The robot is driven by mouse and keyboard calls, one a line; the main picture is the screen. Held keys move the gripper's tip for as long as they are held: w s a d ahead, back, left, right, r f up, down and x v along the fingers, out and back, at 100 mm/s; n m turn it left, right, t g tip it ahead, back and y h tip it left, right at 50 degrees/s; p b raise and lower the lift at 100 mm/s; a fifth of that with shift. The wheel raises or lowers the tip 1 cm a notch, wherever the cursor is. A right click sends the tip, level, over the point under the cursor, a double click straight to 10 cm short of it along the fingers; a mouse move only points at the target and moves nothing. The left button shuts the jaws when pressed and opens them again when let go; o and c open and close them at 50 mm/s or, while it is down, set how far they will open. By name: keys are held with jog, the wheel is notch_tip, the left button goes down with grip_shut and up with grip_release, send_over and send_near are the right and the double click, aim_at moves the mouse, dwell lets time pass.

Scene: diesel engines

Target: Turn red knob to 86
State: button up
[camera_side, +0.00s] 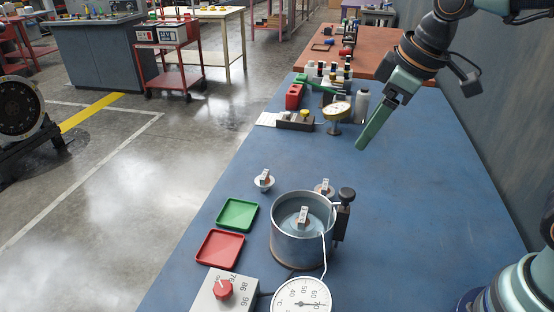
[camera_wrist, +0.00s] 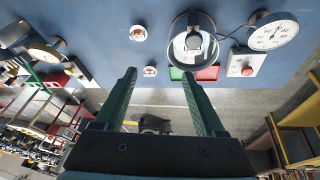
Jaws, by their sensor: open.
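The red knob (camera_side: 223,288) sits on a pale control box (camera_side: 236,296) at the front of the blue bench. The box's scale reads 76, 86 and 96 beside the knob in the side view. The pointer's exact setting is too small to tell. In the wrist view the red knob (camera_wrist: 247,70) is at the upper right on its box (camera_wrist: 243,57). My gripper (camera_side: 361,147) is high above the bench, far behind the knob. In the wrist view my gripper (camera_wrist: 158,75) has its two green fingers wide apart with nothing between them.
A metal pot (camera_side: 297,249) with a clamp stands behind a round dial thermometer (camera_side: 302,296). Green (camera_side: 238,214) and red (camera_side: 220,248) trays lie left of the pot. Two small labelled pieces sit near it. The bench's right side is clear.

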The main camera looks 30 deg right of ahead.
jog(key=w+a+f+n+g, duration=0.25)
jog(key=a+n, duration=0.65)
jog(key=a, duration=0.5)
jog(key=n+g, duration=0.2)
jog(key=n, duration=0.8)
send_over(223, 287)
notch_tip(223, 287, down, 7)
jog(key=shift+h, duration=0.4)
notch_tip(223, 287, down, 12)
jog(key=shift+r, duration=0.15)
jog(key=shift+m, duration=0.3)
grip_shut()
